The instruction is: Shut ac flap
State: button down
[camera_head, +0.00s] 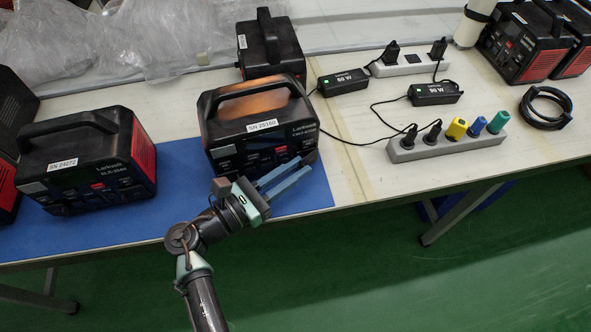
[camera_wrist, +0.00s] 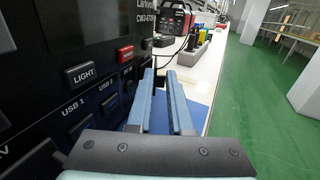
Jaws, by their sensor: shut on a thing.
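The power station labelled SN 25160 (camera_head: 262,128) stands on the blue mat, its front panel facing me. In the wrist view its black front panel (camera_wrist: 84,50) fills the left side, with LIGHT, USB and red POWER buttons. My gripper (camera_head: 297,172) is low in front of this panel, fingers pointing right along it. In the wrist view my two blue fingers (camera_wrist: 161,78) lie nearly parallel with a narrow gap, close beside the panel. A thin dark piece between their tips appears to be the ac flap; it is mostly hidden, and its angle cannot be told.
Behind is a third unit (camera_head: 270,48). Power strips (camera_head: 445,143), adapters (camera_head: 345,82) and a coiled cable (camera_head: 545,108) lie right. The green floor (camera_head: 470,270) in front is clear.

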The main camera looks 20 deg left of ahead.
jog(key=c, duration=0.9)
grip_release()
